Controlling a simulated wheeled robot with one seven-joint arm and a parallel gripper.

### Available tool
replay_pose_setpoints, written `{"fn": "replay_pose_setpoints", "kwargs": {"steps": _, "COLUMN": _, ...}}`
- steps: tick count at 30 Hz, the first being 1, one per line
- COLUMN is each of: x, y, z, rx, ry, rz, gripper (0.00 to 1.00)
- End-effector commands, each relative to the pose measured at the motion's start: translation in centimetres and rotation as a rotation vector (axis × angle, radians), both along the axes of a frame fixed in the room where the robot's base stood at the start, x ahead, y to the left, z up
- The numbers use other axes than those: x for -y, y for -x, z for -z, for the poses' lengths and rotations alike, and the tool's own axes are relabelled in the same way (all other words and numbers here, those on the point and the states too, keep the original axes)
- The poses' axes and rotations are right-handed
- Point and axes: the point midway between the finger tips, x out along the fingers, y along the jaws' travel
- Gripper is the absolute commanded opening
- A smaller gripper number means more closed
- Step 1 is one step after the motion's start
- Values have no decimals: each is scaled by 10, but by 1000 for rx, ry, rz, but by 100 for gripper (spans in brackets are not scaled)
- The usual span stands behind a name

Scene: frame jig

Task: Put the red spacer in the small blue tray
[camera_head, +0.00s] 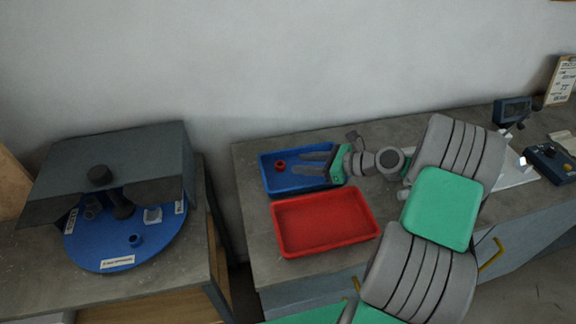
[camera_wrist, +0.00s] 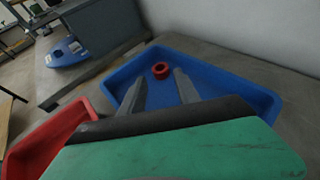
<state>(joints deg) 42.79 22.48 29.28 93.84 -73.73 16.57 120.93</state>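The red spacer (camera_head: 280,166) is a small red ring lying in the left part of the small blue tray (camera_head: 283,188). In the wrist view the spacer (camera_wrist: 160,70) rests on the floor of the blue tray (camera_wrist: 262,98), near its far wall. My gripper (camera_head: 297,162) reaches over the blue tray from the right. Its two grey fingers (camera_wrist: 160,84) are spread apart, with nothing between them. The spacer lies just beyond the fingertips, apart from them.
A red tray (camera_head: 325,222) stands directly in front of the blue tray. On the left bench, a blue round plate (camera_head: 115,255) holds several small parts under a grey hood (camera_head: 150,150). A blue control box (camera_head: 548,163) sits at the far right. There is a gap between the benches.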

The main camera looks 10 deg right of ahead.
Motion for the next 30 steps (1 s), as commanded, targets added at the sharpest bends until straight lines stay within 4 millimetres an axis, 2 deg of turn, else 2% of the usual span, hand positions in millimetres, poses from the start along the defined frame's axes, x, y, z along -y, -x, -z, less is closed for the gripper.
{"fn": "replay_pose_setpoints", "kwargs": {"steps": 1, "x": 11, "y": 7, "z": -3, "rx": 2, "ry": 1, "rz": 5, "gripper": 38}}
{"fn": "replay_pose_setpoints", "kwargs": {"steps": 3, "x": 21, "y": 15, "z": -9, "rx": 1, "ry": 1, "rz": 3, "gripper": 38}}
{"fn": "replay_pose_setpoints", "kwargs": {"steps": 8, "x": 34, "y": 26, "z": -18, "rx": 1, "ry": 1, "rz": 0, "gripper": 38}}
{"fn": "replay_pose_setpoints", "kwargs": {"steps": 30, "x": 35, "y": 28, "z": -19, "rx": 0, "ry": 0, "rz": -1, "gripper": 38}}
